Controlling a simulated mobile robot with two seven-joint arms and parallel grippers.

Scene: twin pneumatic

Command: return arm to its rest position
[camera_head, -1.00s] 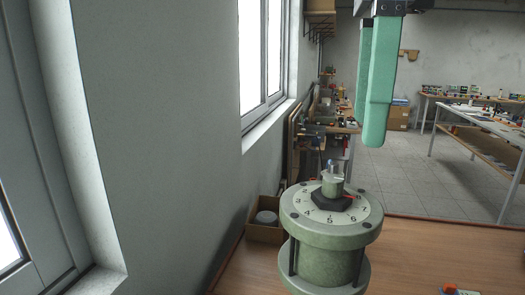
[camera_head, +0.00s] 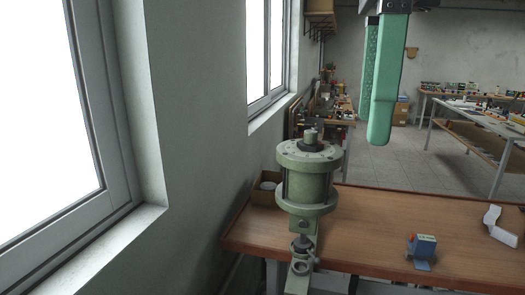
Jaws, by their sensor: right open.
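My right gripper (camera_head: 382,80) hangs down from the top edge, right of the middle, with two green fingers. It is open and nothing shows between the fingers. One finger partly covers the other. Below it and to its left, a green pneumatic cylinder (camera_head: 308,185) stands upright at the left part of the wooden table. The gripper is apart from it. A small knob (camera_head: 311,137) tops the cylinder. My left gripper does not show.
The wooden table (camera_head: 375,225) holds a cardboard box (camera_head: 265,195), a small blue device (camera_head: 422,246) and a white bracket (camera_head: 494,222). A wall with windows (camera_head: 50,110) closes off the left. Workbenches (camera_head: 465,130) stand behind, with open floor between.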

